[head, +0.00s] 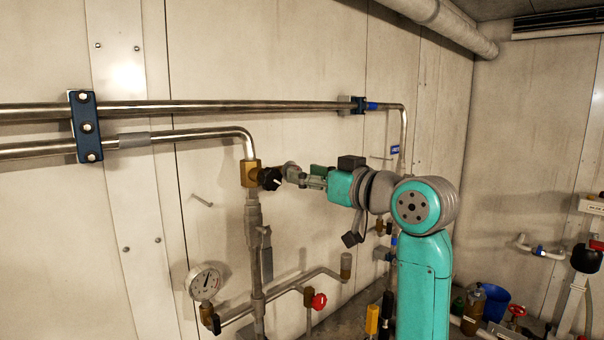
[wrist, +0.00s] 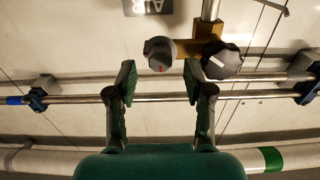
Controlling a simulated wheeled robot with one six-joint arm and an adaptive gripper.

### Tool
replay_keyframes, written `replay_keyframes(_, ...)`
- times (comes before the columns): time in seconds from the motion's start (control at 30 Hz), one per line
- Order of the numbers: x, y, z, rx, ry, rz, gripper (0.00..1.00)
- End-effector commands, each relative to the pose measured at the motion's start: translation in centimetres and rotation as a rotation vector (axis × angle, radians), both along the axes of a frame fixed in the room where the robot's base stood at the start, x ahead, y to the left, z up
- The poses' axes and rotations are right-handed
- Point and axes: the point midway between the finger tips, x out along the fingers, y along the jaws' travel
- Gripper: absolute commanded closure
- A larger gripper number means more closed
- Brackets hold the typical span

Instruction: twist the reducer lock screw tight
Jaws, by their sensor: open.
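The reducer is a brass body (head: 250,174) on the vertical pipe in the head view; it also shows in the wrist view (wrist: 188,46). It carries a black knob (wrist: 221,61) with a white mark and a smaller grey knob (wrist: 160,54) with a red mark. I cannot tell for sure which is the lock screw. My gripper (wrist: 159,82) is open, its two green-padded fingers apart. The grey knob appears between and beyond the fingertips, apparently untouched. The black knob is just outside the right finger. In the head view my gripper (head: 304,178) is right of the black knob (head: 270,179).
Steel pipes (head: 200,107) run along the wall above. A pressure gauge (head: 204,282) and a red valve handle (head: 318,301) are below. An AIR label (wrist: 149,7) is on the wall. A blue bucket (head: 494,302) stands at the right.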

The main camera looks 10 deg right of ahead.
Motion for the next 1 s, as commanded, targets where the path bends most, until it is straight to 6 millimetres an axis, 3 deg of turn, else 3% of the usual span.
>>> replay_keyframes(0.2,1.4,1.0,0.0,0.001,0.001,0.0,0.48)
replay_keyframes(0.5,1.6,1.1,0.0,0.0,0.0,0.0,0.48)
replay_keyframes(0.53,1.6,1.1,0.0,0.0,0.0,0.0,0.5)
replay_keyframes(0.73,1.6,1.1,0.0,0.0,0.0,0.0,1.0)
replay_keyframes(1.0,1.6,1.1,0.0,0.01,0.007,0.0,1.0)
